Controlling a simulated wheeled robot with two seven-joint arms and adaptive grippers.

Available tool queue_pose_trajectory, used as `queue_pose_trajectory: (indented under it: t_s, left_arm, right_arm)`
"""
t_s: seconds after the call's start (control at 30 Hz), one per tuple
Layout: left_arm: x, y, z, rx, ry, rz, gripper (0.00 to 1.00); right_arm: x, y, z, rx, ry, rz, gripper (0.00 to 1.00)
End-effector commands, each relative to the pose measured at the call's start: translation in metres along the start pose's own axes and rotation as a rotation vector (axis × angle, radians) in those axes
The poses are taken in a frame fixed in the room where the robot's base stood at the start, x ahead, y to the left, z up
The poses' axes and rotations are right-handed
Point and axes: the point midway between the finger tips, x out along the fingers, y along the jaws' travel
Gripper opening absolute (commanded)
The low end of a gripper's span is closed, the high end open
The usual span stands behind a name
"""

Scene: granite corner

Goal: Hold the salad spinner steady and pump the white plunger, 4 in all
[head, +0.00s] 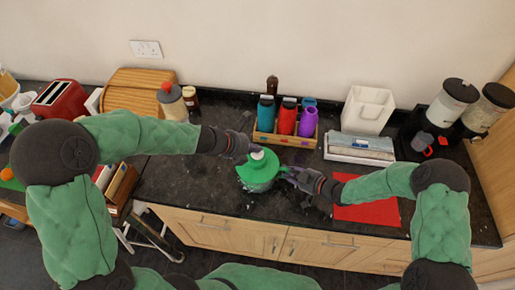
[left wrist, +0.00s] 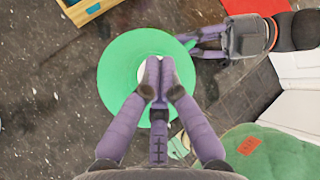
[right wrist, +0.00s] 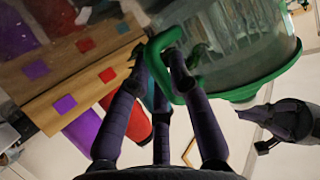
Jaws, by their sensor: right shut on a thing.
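The salad spinner has a green lid (head: 250,172) and stands on the dark counter in the head view. Its white plunger (head: 257,155) rises from the middle of the lid. My left gripper (head: 247,150) is at the plunger; in the left wrist view its fingertips (left wrist: 158,72) are together over the plunger and partly hide it. I cannot tell whether they touch it. My right gripper (head: 287,173) is at the spinner's right side. In the right wrist view its fingers (right wrist: 165,62) are shut on the green side handle (right wrist: 190,86), beside the clear bowl (right wrist: 235,45).
A wooden caddy (head: 267,138) with several colored bottles stands behind the spinner. A red mat (head: 370,212) lies to the right, under my right forearm. A white bin (head: 368,108) and dispensers (head: 449,103) stand further right. The counter's front edge is close to the spinner.

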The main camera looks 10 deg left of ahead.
Motion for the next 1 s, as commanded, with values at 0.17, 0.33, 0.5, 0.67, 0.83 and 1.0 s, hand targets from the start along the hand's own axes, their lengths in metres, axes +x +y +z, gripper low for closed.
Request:
queue_pose_trajectory:
  t_s: [0.17,0.33,0.5,0.67,0.83,1.0]
  left_arm:
    - [0.002,0.002,-0.003,-0.001,0.004,0.001,0.0]
    - [0.004,0.003,-0.004,-0.003,0.004,0.001,0.0]
    - [0.004,0.003,-0.004,-0.002,0.004,0.002,0.0]
    - [0.004,0.003,-0.004,-0.002,0.004,0.002,0.0]
    - [-0.001,-0.001,-0.001,0.0,0.004,0.001,0.0]
    - [-0.007,-0.006,0.004,0.001,0.005,0.001,0.0]
  right_arm:
    - [0.0,0.0,-0.001,-0.001,0.001,0.0,0.0]
    - [0.0,0.0,-0.001,-0.001,0.001,0.001,0.0]
    - [0.0,0.001,-0.001,-0.001,0.001,0.001,0.0]
    - [0.0,0.001,-0.001,-0.001,0.001,0.001,0.0]
    - [0.0,0.001,-0.001,-0.001,0.001,0.001,0.0]
    - [0.0,0.001,-0.001,-0.001,0.001,0.001,0.0]
